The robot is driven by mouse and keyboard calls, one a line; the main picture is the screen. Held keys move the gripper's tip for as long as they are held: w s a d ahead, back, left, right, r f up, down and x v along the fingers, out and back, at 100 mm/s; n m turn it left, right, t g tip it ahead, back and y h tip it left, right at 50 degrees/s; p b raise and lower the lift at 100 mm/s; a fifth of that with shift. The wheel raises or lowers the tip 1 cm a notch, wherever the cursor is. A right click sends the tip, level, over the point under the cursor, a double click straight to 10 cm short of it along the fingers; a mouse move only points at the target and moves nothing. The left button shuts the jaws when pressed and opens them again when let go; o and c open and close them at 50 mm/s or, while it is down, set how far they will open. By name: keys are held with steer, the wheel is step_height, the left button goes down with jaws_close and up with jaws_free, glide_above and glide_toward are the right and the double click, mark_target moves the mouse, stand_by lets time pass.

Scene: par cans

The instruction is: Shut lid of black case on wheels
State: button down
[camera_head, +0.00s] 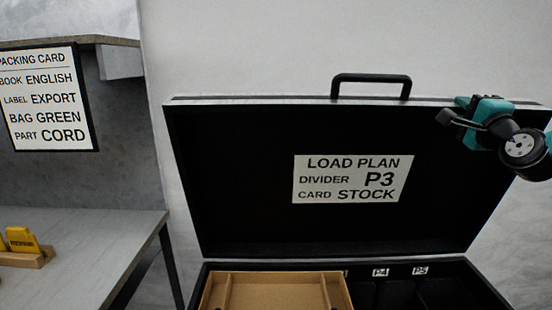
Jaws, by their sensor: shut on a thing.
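The black case's lid (230,170) stands open and upright, with a metal-edged rim and a black handle (371,78) on top. A white load plan card (353,179) is on its inner face. The case body (470,272) is below, cut off by the bottom edge, so its wheels are hidden. My gripper (466,108) is at the lid's top right corner. Its teal and black jaws are shut on the lid's upper rim.
A brown tray with dividers (285,276) sits in the left part of the case. Slots labelled P4 and P5 are to its right. A grey table (90,250) at the left holds yellow items (22,240) in a wooden holder. A packing card (45,98) hangs above it.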

steer(key=shift+s+f, duration=0.2)
steer(key=shift+s, duration=0.25)
steer(key=shift+f+b, duration=0.1)
steer(key=shift+b, duration=0.25)
steer(key=s+f+t+b, duration=0.1)
steer(key=s+b, duration=0.5)
steer(key=b, duration=0.3)
steer(key=shift+f+t, duration=0.3)
steer(key=shift+f, duration=0.05)
